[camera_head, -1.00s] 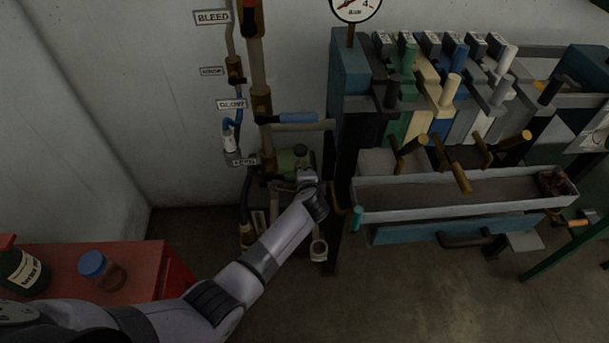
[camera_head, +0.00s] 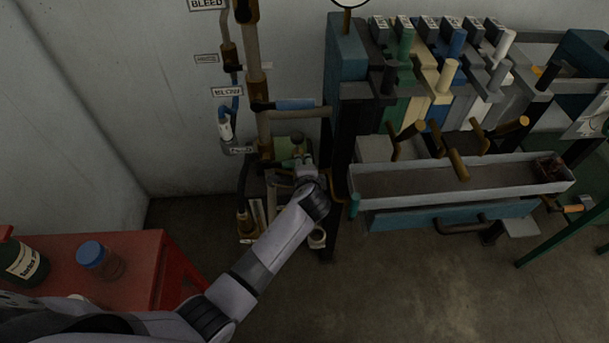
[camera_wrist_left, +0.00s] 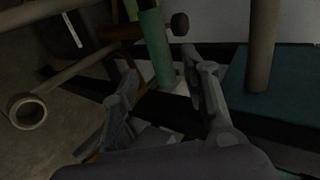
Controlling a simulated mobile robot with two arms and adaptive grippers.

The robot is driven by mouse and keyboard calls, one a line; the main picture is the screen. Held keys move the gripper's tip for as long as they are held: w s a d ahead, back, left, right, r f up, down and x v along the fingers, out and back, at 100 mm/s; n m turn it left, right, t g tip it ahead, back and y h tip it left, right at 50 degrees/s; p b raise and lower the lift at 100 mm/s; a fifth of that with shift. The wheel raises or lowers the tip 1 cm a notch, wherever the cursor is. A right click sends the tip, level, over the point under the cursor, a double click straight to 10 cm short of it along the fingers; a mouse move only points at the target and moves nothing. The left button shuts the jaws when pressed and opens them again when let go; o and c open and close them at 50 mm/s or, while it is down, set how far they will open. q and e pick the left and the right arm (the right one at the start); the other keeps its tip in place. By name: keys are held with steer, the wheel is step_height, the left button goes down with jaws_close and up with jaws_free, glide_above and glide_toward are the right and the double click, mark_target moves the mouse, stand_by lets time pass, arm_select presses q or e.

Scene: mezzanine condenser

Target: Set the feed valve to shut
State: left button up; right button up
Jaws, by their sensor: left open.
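A lever with a blue grip (camera_head: 296,105) sticks out level to the right of that pipe, above my left gripper. I cannot tell for sure which handle is the feed valve's. My left gripper (camera_head: 306,170) is just below a green body with a dark knob (camera_head: 290,148), and my wrist partly hides its fingers. In the left wrist view the gripper (camera_wrist_left: 160,65) is open, with a teal-green bar (camera_wrist_left: 155,47) beyond and between its fingers. No contact can be made out. My right gripper is out of view.
A bench with coloured levers and a long grey trough (camera_head: 450,202) stands close on the right. A red table (camera_head: 140,255) with a blue-lidded jar (camera_head: 100,260) and a dark bottle (camera_head: 24,263) is at lower left. An open pipe end (camera_wrist_left: 28,112) is left of the gripper. Floor in front is clear.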

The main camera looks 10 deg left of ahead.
arm_select(q)
steer(key=v, duration=0.6)
steer(key=shift+s, duration=0.2)
steer(key=shift+d+r, duration=0.1)
